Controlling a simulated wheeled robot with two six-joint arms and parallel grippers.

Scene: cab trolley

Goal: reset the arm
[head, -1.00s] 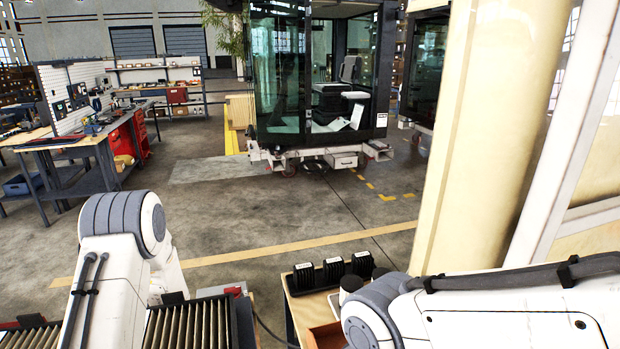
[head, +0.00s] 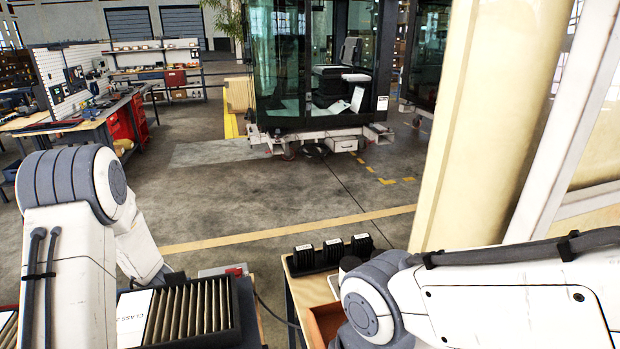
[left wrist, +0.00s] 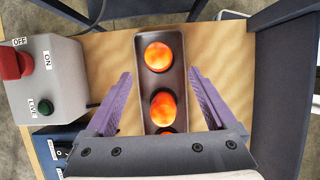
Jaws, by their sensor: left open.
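In the left wrist view my left gripper (left wrist: 161,73) has its two purple fingers spread apart with nothing between them that it touches. Behind the fingers, a dark narrow tray (left wrist: 142,80) lies on a wooden top and holds several glowing orange round pieces (left wrist: 158,56); the lowest is partly hidden by the gripper body. In the head view my left arm (head: 75,220) comes in at the lower left, and its gripper is out of sight. My right arm (head: 480,300) lies across the lower right; its gripper is out of view.
In the head view a ribbed black tray (head: 228,315) bears a white card (head: 133,318). Black blocks (head: 333,250) sit on a wooden table. A cream column (head: 480,120) stands behind my right arm.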

